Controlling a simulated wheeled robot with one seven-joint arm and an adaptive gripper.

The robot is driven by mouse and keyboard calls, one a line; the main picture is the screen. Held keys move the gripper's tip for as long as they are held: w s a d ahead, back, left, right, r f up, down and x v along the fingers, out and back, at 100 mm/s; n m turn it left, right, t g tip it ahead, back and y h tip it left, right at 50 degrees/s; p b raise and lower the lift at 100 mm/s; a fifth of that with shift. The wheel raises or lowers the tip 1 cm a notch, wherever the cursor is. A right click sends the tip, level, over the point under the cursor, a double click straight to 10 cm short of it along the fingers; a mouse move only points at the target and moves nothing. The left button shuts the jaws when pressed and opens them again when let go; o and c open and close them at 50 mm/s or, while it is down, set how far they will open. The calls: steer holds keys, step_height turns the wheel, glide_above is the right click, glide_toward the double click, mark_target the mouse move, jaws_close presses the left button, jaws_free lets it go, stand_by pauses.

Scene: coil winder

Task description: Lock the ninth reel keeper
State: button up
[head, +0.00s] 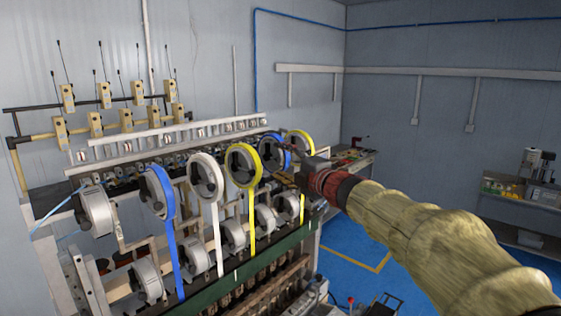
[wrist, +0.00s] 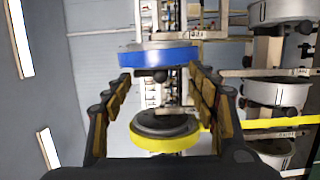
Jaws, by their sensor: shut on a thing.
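A blue reel (head: 272,153) sits in the upper row of the winder, between two yellow reels. My gripper (head: 296,170) is at the right side of this blue reel, and its fingertips are hard to make out there. In the wrist view, the blue reel (wrist: 158,57) faces edge-on. A black keeper (wrist: 150,75) projects from its hub, between the tips of my gripper (wrist: 159,76). The gripper is shut on this keeper, though the contact is not clear. I cannot tell whether the keeper is locked. No reel numbers are readable.
In the head view stand another yellow reel (head: 243,165), a white reel (head: 204,175) and grey lower reels (head: 232,235). A workbench (head: 520,195) stands far right; blue floor (head: 375,235) is open.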

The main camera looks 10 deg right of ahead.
steer(key=shift+s+r, duration=0.15)
steer(key=shift+r, duration=0.25)
steer(key=shift+c, duration=0.3)
steer(key=shift+s+d, duration=0.35)
steer(key=shift+s, duration=0.15)
steer(key=c, duration=0.5)
steer(key=shift+s+d+f, duration=0.1)
jaws_close()
steer(key=shift+f, duration=0.15)
steer(key=shift+s+d+f, duration=0.1)
steer(key=shift+s+d, duration=0.1)
steer(key=c, duration=0.6)
jaws_free()
steer(key=shift+c, duration=0.2)
steer(key=o, duration=0.7)
